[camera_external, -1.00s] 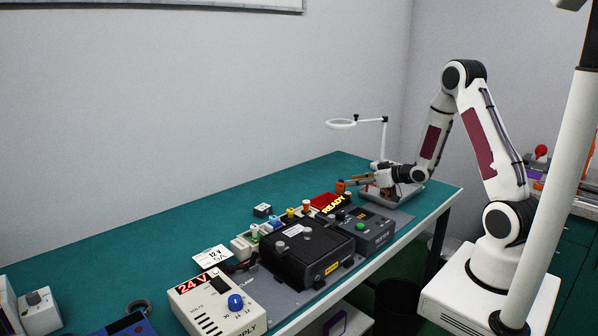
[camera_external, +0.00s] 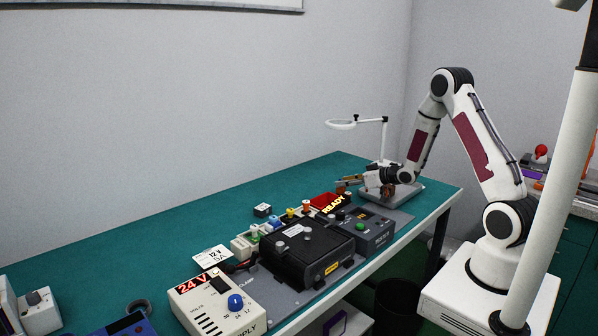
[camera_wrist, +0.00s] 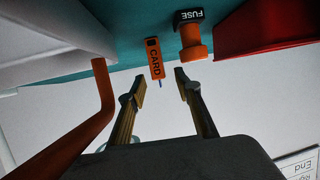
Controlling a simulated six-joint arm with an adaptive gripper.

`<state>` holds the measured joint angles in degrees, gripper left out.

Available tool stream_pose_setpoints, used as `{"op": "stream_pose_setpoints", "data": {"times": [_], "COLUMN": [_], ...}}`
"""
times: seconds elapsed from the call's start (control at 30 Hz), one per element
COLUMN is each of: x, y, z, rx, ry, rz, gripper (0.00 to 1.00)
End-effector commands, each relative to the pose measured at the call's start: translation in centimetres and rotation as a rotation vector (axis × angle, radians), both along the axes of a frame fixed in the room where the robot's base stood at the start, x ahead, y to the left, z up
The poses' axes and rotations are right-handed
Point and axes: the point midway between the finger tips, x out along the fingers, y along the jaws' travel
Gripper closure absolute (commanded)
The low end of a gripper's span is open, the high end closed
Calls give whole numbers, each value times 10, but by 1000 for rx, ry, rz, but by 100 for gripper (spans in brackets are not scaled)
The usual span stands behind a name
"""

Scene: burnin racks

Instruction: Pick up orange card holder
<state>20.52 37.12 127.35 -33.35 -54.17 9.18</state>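The orange card holder (camera_wrist: 154,58), a small upright-looking piece marked "CARD", shows in the wrist view just beyond my fingertips. My gripper (camera_wrist: 161,87) is open, with its two fingers apart and nothing between them. The card holder lies ahead of the gap, nearer the left finger's line. In the external view my gripper (camera_external: 350,181) is low over the far end of the green bench. A small orange shape is by its fingertips there, too small to identify.
An orange piece with a black "FUSE" label (camera_wrist: 192,38) stands close right of the card holder. A red bin (camera_wrist: 262,28) is further right. An orange-brown bar (camera_wrist: 90,125) runs along the left. A magnifier lamp (camera_external: 342,124) stands behind my gripper.

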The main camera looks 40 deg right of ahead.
Motion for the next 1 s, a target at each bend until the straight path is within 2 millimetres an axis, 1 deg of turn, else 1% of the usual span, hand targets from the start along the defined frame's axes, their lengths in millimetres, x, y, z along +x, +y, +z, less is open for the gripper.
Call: {"op": "stream_pose_setpoints", "data": {"times": [0.13,0.6,0.63,0.67,0.7,0.73,0.77,1.0], "x": [5,5,5,5,5,5,5,5], "y": [1,1,1,1,1,1,1,1], "z": [-3,-3,-3,-3,-3,-3,-3,-3], "rx": [0,0,0,0,0,0,0,0], "ry": [2,1,1,1,1,1,1,1], "rz": [0,0,0,0,0,0,0,0], "gripper": [67,67,72,80,90,98,100,100]}}
